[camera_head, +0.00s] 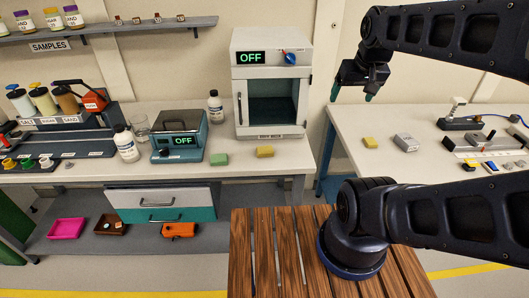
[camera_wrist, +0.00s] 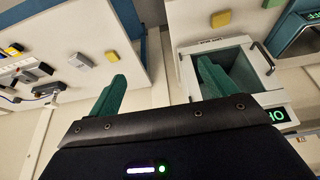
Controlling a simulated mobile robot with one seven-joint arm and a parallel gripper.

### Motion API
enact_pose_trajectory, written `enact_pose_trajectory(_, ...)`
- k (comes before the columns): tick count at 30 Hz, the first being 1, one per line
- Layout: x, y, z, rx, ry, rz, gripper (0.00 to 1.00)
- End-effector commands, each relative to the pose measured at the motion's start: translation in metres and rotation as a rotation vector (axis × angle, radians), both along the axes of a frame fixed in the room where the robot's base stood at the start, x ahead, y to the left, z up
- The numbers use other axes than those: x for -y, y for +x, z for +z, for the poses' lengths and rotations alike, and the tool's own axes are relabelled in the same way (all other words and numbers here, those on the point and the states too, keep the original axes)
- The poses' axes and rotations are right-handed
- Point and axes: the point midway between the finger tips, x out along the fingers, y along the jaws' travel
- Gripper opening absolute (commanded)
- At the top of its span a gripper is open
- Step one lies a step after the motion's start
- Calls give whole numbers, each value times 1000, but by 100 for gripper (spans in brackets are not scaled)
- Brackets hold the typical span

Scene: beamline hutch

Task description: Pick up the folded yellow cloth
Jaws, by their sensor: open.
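Two small yellow pieces are in view, and I cannot tell for sure which is the folded cloth. One yellow piece (camera_head: 265,152) lies on the left bench in front of the white oven; it also shows in the wrist view (camera_wrist: 221,19). The other yellow piece (camera_head: 370,142) lies near the left edge of the right bench, and at upper left in the wrist view (camera_wrist: 112,56). My gripper (camera_head: 350,96) is open and empty, raised above and to the left of the second piece. Its green fingertips (camera_wrist: 158,82) stand apart with nothing between them.
A green piece (camera_head: 218,159) lies left of the first yellow piece. The white oven (camera_head: 272,58) stands open-fronted behind. A grey box (camera_head: 406,142) and a track with instruments (camera_head: 490,143) occupy the right bench. A gap separates the benches. A slatted wooden surface (camera_head: 285,255) is below.

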Motion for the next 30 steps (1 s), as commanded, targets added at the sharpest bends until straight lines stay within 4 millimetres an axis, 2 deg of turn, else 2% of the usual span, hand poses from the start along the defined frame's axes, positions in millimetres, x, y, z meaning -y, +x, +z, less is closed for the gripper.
enact_pose_trajectory(2,0,0,0,0,0,0,84)
enact_pose_trajectory(4,0,0,0,0,0,0,75)
enact_pose_trajectory(15,-3,6,-1,-10,-10,32,75)
enact_pose_trajectory(20,-14,29,-8,-43,-51,153,75)
enact_pose_trajectory(30,-57,91,-39,-129,-156,521,75)
